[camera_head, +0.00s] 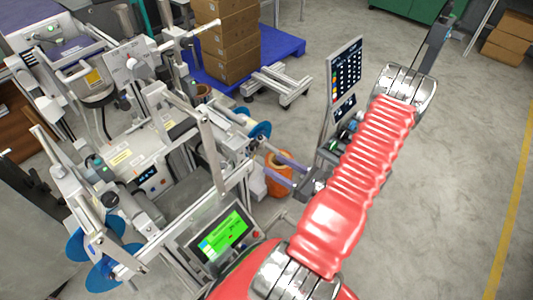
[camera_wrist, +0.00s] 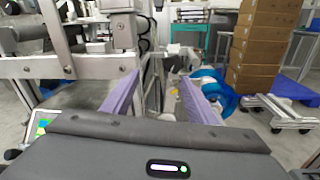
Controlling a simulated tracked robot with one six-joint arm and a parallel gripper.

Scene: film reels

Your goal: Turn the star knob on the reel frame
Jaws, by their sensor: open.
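My gripper (camera_head: 257,160) points left toward the reel frame (camera_head: 207,150), with its two purple-grey fingers apart and nothing between them. In the wrist view the fingers (camera_wrist: 160,78) stand on either side of metal uprights of the frame, which appear beyond the tips. The blue reel shows in the wrist view (camera_wrist: 222,97), partly behind the right finger. I cannot clearly make out the star knob in either view; it is too small or hidden among the frame parts.
A panel with a green screen (camera_head: 226,232) stands below the fingers. A button panel (camera_head: 345,78) stands near my arm. Stacked cartons (camera_head: 228,40) rest on a blue pallet (camera_head: 284,45).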

